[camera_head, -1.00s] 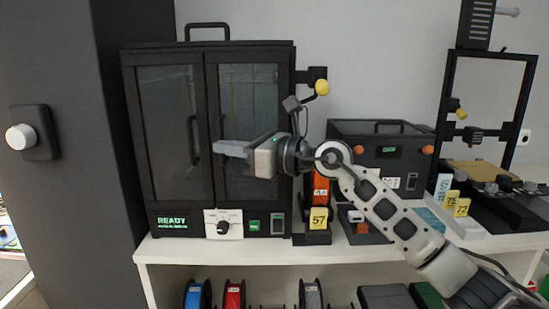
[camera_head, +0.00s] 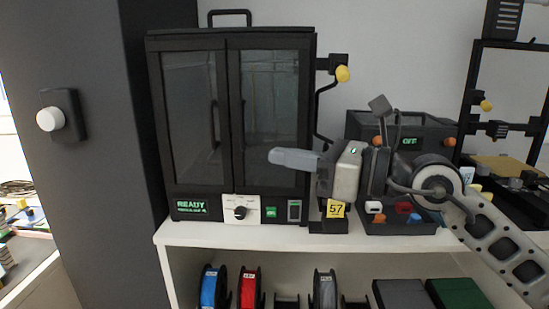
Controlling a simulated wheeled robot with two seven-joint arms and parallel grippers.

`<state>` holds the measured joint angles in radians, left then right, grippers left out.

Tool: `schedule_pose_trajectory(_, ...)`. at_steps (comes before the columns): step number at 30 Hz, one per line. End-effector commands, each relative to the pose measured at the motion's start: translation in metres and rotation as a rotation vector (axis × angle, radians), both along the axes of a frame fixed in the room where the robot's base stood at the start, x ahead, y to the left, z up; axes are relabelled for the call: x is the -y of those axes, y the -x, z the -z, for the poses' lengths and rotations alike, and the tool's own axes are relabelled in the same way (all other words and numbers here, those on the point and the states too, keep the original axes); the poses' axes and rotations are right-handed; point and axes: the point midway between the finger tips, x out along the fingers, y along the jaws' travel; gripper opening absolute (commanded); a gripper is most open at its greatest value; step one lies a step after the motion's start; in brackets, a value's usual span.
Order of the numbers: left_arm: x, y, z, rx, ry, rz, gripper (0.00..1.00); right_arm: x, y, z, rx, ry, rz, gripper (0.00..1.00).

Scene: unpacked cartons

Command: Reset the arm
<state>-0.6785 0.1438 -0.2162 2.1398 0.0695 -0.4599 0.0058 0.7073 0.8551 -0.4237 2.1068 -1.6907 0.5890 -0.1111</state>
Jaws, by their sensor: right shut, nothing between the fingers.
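My right gripper (camera_head: 293,158) is shut and empty. Its fingers point left, in front of the lower right part of the black cabinet (camera_head: 236,38). My right arm (camera_head: 490,235) comes in from the lower right. The gripper and wrist hide part of the cabinet's right door edge and part of the black box behind them. My left gripper is not in view.
The cabinet's doors are shut and its panel reads READY (camera_head: 191,207). A yellow 57 tag (camera_head: 336,209) stands below my gripper. A black box (camera_head: 363,125) and a printer frame (camera_head: 478,80) stand at right. Blue (camera_head: 209,288) and red spools (camera_head: 249,288) sit on the lower shelf.

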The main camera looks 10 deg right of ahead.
Motion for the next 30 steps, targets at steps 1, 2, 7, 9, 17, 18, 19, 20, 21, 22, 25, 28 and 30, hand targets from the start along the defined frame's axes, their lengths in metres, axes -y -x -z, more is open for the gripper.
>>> schedule_pose_trajectory(1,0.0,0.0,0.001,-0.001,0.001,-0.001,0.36,-0.006,0.004,0.009,-0.046,-0.053,-0.027,0.0)
schedule_pose_trajectory(2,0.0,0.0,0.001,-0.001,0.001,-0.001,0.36,-0.01,0.007,0.013,-0.084,-0.105,-0.048,0.0)
schedule_pose_trajectory(7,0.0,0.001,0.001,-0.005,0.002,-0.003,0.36,-0.026,0.024,0.052,-0.459,-0.624,-0.166,0.0)
schedule_pose_trajectory(9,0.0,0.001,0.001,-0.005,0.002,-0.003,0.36,-0.02,0.025,0.075,-0.653,-0.901,-0.166,0.0)
schedule_pose_trajectory(17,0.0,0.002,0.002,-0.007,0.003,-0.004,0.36,0.025,0.043,0.238,-1.351,-1.888,0.168,0.0)
schedule_pose_trajectory(18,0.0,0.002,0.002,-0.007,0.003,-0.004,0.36,0.029,0.054,0.266,-1.437,-2.009,0.245,0.0)
schedule_pose_trajectory(19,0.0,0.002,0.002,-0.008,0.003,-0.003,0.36,0.03,0.063,0.286,-1.495,-2.094,0.306,0.0)
schedule_pose_trajectory(20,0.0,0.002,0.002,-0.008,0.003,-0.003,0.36,0.032,0.073,0.305,-1.548,-2.172,0.367,0.0)
schedule_pose_trajectory(21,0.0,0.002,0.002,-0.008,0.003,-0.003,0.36,0.032,0.088,0.329,-1.613,-2.268,0.448,0.0)
schedule_pose_trajectory(22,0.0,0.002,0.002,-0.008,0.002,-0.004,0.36,0.031,0.099,0.345,-1.657,-2.332,0.507,0.0)
schedule_pose_trajectory(25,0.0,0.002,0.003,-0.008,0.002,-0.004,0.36,0.027,0.135,0.385,1.772,2.504,-0.675,0.0)
schedule_pose_trajectory(28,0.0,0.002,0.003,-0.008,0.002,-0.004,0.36,0.022,0.161,0.409,1.669,2.367,-0.721,0.0)
schedule_pose_trajectory(30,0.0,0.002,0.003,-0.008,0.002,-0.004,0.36,0.02,0.173,0.417,1.628,2.311,-0.736,0.0)
